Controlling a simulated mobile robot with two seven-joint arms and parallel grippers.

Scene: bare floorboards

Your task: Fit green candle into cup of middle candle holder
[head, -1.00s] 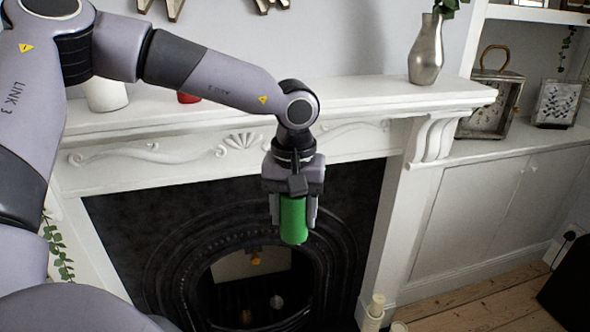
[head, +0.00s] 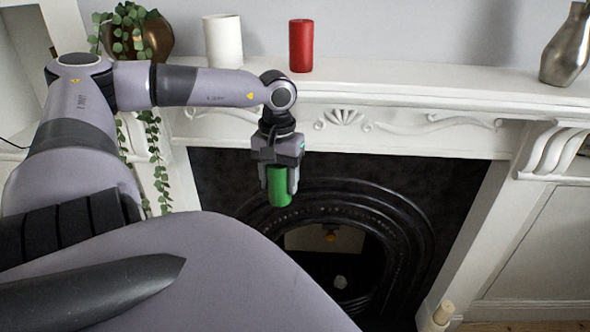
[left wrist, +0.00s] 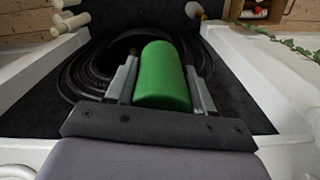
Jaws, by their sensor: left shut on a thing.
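The green candle (head: 280,193) is a thick green cylinder pointing down, slightly tilted, in front of the fireplace. My left gripper (head: 278,180) is shut on it, with one finger on each side. In the left wrist view the green candle (left wrist: 162,75) lies between the two grey fingers, clear of other things. A cream turned post (head: 438,316) stands low at the right of the fireplace, partly cut off. Cream posts (left wrist: 72,20) also show at the top of the left wrist view. I cannot tell which is the middle candle holder, and no cup is clear. My right gripper is not in view.
The white mantelpiece (head: 400,92) runs above the gripper, carrying a white candle (head: 223,42), a red candle (head: 301,46) and a silver vase (head: 567,47). A trailing plant pot (head: 150,40) is at the left. The black fireplace (head: 400,190) is behind the gripper.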

